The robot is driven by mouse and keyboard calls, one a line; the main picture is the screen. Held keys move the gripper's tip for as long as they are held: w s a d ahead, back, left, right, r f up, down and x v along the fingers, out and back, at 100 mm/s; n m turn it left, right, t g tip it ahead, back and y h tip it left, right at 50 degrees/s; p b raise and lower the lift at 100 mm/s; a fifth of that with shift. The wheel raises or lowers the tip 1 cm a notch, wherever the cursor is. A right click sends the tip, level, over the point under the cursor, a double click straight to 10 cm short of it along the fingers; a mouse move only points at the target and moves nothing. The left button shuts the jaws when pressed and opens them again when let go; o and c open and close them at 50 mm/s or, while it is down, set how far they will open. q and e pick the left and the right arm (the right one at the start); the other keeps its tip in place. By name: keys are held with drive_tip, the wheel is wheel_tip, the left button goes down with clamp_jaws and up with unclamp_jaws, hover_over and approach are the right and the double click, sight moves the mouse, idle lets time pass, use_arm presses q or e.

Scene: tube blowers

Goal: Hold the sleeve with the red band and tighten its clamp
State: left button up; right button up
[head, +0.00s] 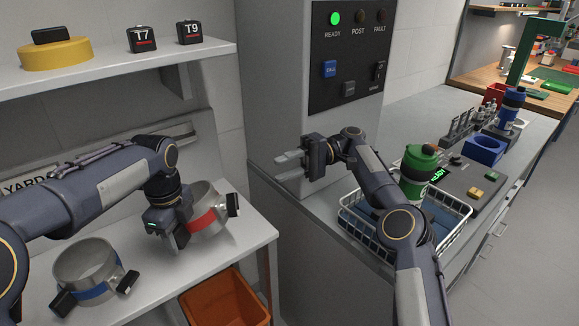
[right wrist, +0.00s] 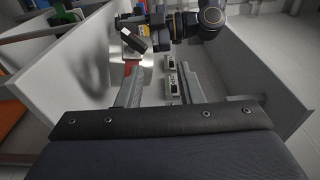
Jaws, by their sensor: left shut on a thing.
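The metal sleeve with the red band (head: 203,222) stands on the white shelf at lower left in the head view. Its clamp has a black lever (head: 233,204) on the right side; a black block that looks like this lever shows in the right wrist view (right wrist: 133,41). My left gripper (head: 172,236) is shut on the left side of this sleeve. My right gripper (head: 283,167) is to the right of the sleeve and higher. Its fingers point left, apart and empty. They also show in the right wrist view (right wrist: 158,88).
A similar sleeve with a blue band (head: 72,295) stands near the shelf's front left. An orange bin (head: 228,303) sits below. A control cabinet (head: 349,108) is behind my right gripper. A wire basket (head: 347,219) and a green-capped bottle (head: 420,160) are at right.

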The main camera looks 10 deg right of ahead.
drive_tip(key=shift+w+d, duration=0.15)
drive_tip(key=shift+d, duration=0.25)
wheel_tip(320, 180, up, 4)
drive_tip(key=a+m, duration=0.1)
drive_tip(key=a, duration=0.2)
drive_tip(key=t+h, duration=0.2)
drive_tip(key=t, duration=1.6)
approach(238, 206)
drive_tip(key=x, duration=0.9)
drive_tip(key=shift+w+a, duration=0.15)
drive_tip(key=shift+a, duration=0.05)
